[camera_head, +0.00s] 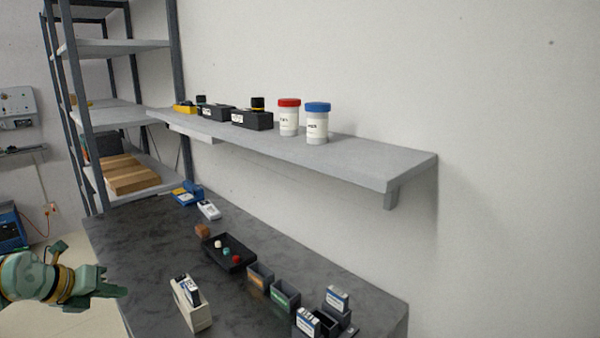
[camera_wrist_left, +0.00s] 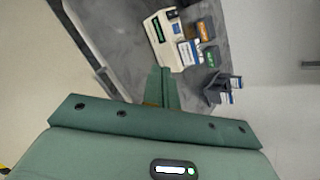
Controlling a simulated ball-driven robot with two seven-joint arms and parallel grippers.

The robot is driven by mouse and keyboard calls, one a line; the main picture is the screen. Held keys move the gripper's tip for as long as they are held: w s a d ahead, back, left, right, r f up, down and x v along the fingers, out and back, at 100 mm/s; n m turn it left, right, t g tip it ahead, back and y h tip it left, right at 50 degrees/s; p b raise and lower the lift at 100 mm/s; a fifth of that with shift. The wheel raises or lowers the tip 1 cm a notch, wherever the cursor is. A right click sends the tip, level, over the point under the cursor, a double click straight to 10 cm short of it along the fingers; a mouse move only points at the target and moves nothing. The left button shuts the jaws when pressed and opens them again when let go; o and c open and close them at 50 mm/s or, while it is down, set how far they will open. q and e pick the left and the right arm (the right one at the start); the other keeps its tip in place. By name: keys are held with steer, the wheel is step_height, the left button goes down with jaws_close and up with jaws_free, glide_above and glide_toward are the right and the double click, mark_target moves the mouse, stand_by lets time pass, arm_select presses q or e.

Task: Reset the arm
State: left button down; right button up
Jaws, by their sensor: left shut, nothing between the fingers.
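My left gripper (camera_head: 112,291) comes in from the left in the head view, beside the left edge of the dark table (camera_head: 140,235). Its fingers are together with nothing between them. In the left wrist view the closed fingers (camera_wrist_left: 162,88) point toward the table. My left arm is green with yellow bands. My right gripper is in neither view.
On the table stand a white device (camera_head: 190,305), a black tray (camera_head: 230,262) with small caps, small labelled bins (camera_head: 285,294) and a box rack (camera_head: 325,320). A wall shelf (camera_head: 350,160) above holds white jars (camera_head: 289,118) and black boxes. Floor left of the table looks clear.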

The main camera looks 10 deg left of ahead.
arm_select(q)
steer(key=w+a+r+n+t, duration=0.2)
steer(key=w+a+n+t, duration=0.1)
steer(key=w+n+t, duration=0.1)
steer(key=a+f+n+t+y, duration=0.2)
steer(key=a+f+n, duration=0.1)
steer(key=f+n, duration=0.65)
steer(key=s+f+n+g+y, duration=0.3)
steer(key=s+f, duration=0.4)
steer(key=f, duration=0.6)
steer(key=s+f+n+g+y, duration=0.2)
steer(key=s+f+n, duration=0.45)
steer(key=f, duration=0.75)
steer(key=s+d+f+n+g, duration=0.2)
steer(key=s+d+f, duration=0.3)
steer(key=s, duration=0.4)
steer(key=s+d+f+n+g, duration=0.15)
steer(key=s+d+f, duration=0.25)
steer(key=s+f, duration=0.45)
steer(key=s+d+f+n+g+h, duration=0.1)
steer(key=s+d+f+g, duration=0.1)
steer(key=s+d, duration=0.7)
steer(key=s+d+f+n+g+h, duration=0.1)
steer(key=s+d+f+g, duration=0.2)
steer(key=s+d, duration=0.5)
steer(key=s, duration=0.7)
steer(key=shift+d+f+h, duration=0.3)
steer(key=shift+d+h, duration=0.1)
